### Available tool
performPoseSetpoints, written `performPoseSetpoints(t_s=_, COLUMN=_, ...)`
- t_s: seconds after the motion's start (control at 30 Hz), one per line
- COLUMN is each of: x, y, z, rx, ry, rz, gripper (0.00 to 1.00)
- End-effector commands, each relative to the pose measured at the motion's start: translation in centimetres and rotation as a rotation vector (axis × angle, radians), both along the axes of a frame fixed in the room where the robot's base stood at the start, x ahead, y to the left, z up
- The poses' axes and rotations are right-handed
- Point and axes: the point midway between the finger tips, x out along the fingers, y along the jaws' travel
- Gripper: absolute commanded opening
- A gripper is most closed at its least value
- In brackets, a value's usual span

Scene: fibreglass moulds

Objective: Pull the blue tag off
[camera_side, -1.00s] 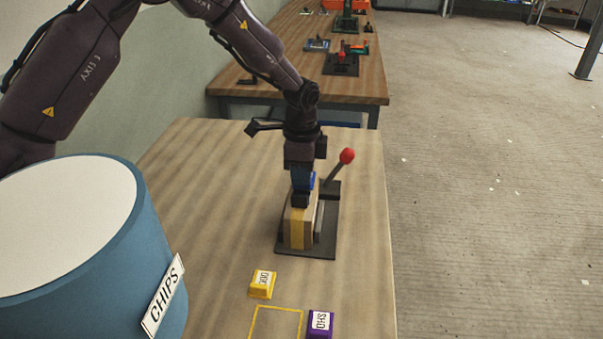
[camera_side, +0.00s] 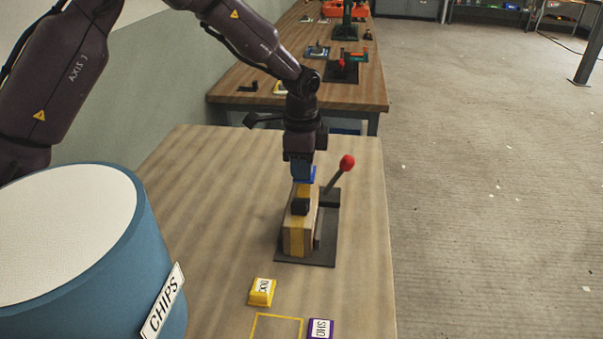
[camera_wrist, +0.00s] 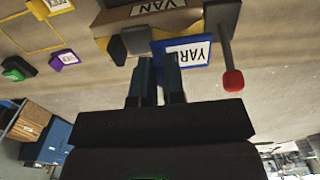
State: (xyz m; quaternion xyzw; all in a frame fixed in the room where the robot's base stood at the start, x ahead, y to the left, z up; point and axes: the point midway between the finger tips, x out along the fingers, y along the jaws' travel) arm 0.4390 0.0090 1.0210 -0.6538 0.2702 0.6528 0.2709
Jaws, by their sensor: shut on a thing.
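The blue tag (camera_side: 305,175) has a white label reading "YAR" in the wrist view (camera_wrist: 186,53), its end hidden. My gripper (camera_side: 303,171) is shut on the tag, and its fingers (camera_wrist: 157,72) partly cover it. It holds the tag just above a wooden block (camera_side: 293,238) with a yellow stripe. A black pad (camera_side: 300,206) presses on the block's top. The block sits in a clamp on a dark base plate (camera_side: 323,253). A lever with a red knob (camera_side: 347,162) rises at the clamp's right. The block's label reads "VAN" in the wrist view (camera_wrist: 158,6).
A yellow labelled piece (camera_side: 262,292) and a purple one (camera_side: 320,328) lie in front, near a yellow outlined square (camera_side: 277,317). A large blue drum (camera_side: 160,225) marked "CHIPS" stands at left. Bare table lies left of the clamp. Another bench (camera_side: 240,90) stands behind.

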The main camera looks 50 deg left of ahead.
Motion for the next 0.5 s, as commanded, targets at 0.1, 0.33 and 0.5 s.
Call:
performPoseSetpoints(t_s=0.1, x=0.0, y=0.0, z=1.0, rx=-0.001, ry=-0.002, rz=0.000, gripper=0.00)
performPoseSetpoints(t_s=0.33, x=0.1, y=0.0, z=2.9, rx=0.000, ry=-0.003, rz=0.000, gripper=0.00)
performPoseSetpoints(t_s=0.5, x=0.0, y=0.0, z=4.3, rx=0.001, ry=-0.002, rz=0.000, gripper=0.00)
